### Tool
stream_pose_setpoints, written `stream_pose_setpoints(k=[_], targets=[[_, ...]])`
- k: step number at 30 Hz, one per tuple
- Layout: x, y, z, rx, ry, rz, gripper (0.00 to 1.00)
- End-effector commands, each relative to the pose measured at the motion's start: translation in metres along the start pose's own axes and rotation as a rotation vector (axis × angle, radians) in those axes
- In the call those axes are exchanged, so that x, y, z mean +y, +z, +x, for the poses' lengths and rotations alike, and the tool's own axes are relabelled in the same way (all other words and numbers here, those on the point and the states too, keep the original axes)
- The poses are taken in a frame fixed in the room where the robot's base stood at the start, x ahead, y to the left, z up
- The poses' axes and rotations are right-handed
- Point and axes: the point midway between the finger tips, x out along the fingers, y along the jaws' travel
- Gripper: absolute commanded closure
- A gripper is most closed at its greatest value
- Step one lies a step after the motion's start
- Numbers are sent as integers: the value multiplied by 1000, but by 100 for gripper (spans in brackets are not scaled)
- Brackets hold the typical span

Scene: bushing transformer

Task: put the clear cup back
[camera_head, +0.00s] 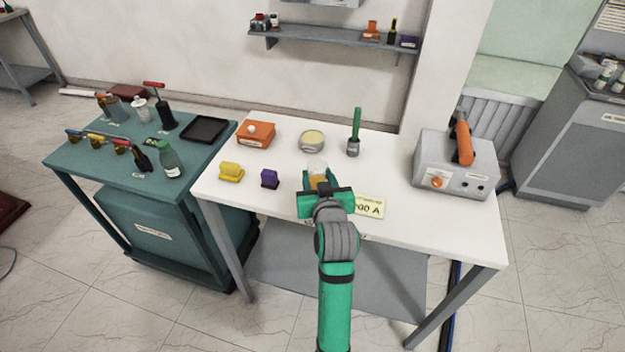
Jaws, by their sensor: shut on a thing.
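The clear cup (317,168) is over the front middle of the white table (400,222). It looks glassy, with an orange-yellow part low down. My gripper (319,184) is shut on the cup, and its jaws and wrist hide the cup's lower part. I cannot tell whether the cup's base touches the table.
Near the cup are a purple block (269,179), a yellow block (231,172), an orange box (256,134), a round tin (312,140) and a green-handled brush (354,133). A grey device (455,165) stands right. A label plate (369,208) lies beside my gripper.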

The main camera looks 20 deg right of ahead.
Motion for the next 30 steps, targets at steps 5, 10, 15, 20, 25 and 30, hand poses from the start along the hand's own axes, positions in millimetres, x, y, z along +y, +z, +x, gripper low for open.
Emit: stream_pose_setpoints(k=[5, 10, 15, 20, 25, 30], targets=[[-2, 8, 6, 0, -3, -1, 86], [-2, 30, 15, -3, -4, 0, 86], [-2, 42, 19, 0, -4, -1, 86], [-4, 42, 20, 1, -6, -2, 86], [-2, 44, 20, 0, -4, -1, 86], [2, 45, 20, 1, 2, 1, 41]])
